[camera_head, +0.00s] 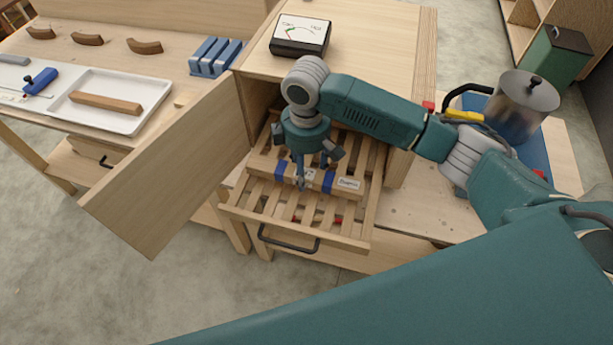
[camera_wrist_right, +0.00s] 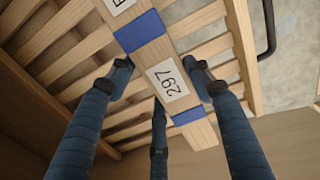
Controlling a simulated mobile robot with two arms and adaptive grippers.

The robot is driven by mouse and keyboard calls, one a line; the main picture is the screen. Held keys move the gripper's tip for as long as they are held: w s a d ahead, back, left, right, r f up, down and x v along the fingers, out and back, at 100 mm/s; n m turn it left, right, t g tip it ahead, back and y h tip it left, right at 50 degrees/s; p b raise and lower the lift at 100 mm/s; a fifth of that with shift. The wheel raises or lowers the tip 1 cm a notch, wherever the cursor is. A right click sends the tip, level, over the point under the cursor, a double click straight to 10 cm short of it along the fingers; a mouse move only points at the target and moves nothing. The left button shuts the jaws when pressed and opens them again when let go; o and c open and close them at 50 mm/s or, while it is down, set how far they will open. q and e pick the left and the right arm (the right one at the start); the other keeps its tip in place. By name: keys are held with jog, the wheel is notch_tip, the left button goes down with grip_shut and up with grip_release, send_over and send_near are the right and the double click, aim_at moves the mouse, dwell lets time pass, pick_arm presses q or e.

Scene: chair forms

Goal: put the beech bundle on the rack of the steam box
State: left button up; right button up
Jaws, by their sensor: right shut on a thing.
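The beech bundle (camera_head: 317,180) is a pale wooden bar-shaped bundle with blue bands and white labels. My right gripper (camera_head: 306,165) points down and is shut on it. The slatted rack (camera_head: 274,208) is pulled out at the front of the wooden steam box (camera_head: 360,44), below the bundle. The bundle is over the slats; whether it touches them I cannot tell. My left gripper is not in view.
The box's door (camera_head: 175,180) stands open to the left. A gauge (camera_head: 300,36) sits on top of the box. A metal pot (camera_head: 522,105) stands at right. A white tray (camera_head: 150,92) with a wooden strip is on the left bench. The rack's front slats are bare.

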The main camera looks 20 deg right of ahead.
aim_at(306, 169)
notch_tip(306, 169, down, 4)
jog(key=shift+p, duration=0.4)
jog(key=shift+f, duration=0.3)
jog(key=shift+f, duration=0.1)
jog(key=o, duration=1.4)
jog(key=shift+o, duration=0.2)
notch_tip(306, 169, up, 11)
jog(key=b, duration=0.3)
jog(key=shift+r, duration=0.65)
